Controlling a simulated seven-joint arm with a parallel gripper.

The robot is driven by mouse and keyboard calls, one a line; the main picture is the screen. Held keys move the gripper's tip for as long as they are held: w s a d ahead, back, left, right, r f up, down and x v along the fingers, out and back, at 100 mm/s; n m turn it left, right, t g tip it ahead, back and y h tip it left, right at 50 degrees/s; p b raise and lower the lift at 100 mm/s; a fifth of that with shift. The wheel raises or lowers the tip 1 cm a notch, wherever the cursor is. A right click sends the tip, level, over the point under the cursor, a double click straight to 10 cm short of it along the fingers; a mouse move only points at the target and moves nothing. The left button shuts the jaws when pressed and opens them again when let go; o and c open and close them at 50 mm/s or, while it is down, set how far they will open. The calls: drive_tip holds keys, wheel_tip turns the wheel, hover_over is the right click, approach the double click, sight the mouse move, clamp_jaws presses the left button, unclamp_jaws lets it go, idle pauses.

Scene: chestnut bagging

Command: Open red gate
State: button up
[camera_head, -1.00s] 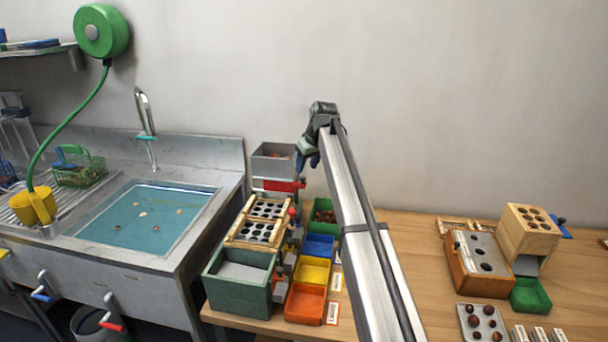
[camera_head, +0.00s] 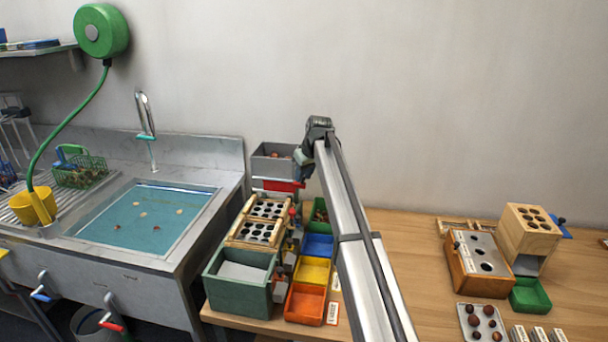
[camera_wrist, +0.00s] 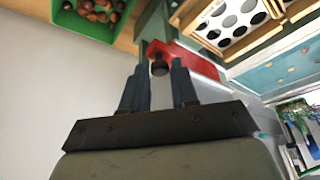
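The red gate (camera_head: 285,185) is a red slide below the grey hopper (camera_head: 272,160) at the back of the sorting stand. In the wrist view the gate (camera_wrist: 195,62) is a red bar with a dark round knob (camera_wrist: 159,68) on it. My gripper (camera_wrist: 160,76) is open, its two dark blue fingers apart on either side of the knob, with space visible between knob and fingers. In the head view my gripper (camera_head: 302,168) is just right of the gate, partly hidden by my wrist.
The perforated sorting trays (camera_head: 258,232) slope down to a green box (camera_head: 235,300). Blue, yellow and orange bins (camera_head: 305,303) stand beside them. A green bin with chestnuts (camera_wrist: 62,20) is close to my gripper. The sink (camera_head: 140,215) is left. The wall behind is bare.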

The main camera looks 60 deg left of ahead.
clamp_jaws()
drive_tip(key=w+d, duration=0.3)
drive_tip(key=shift+w+d, duration=0.3)
drive_tip(key=shift+o, duration=2.1)
unclamp_jaws()
drive_tip(key=shift+r, duration=0.1)
drive_tip(key=v, duration=1.3)
drive_tip(key=shift+r, duration=0.25)
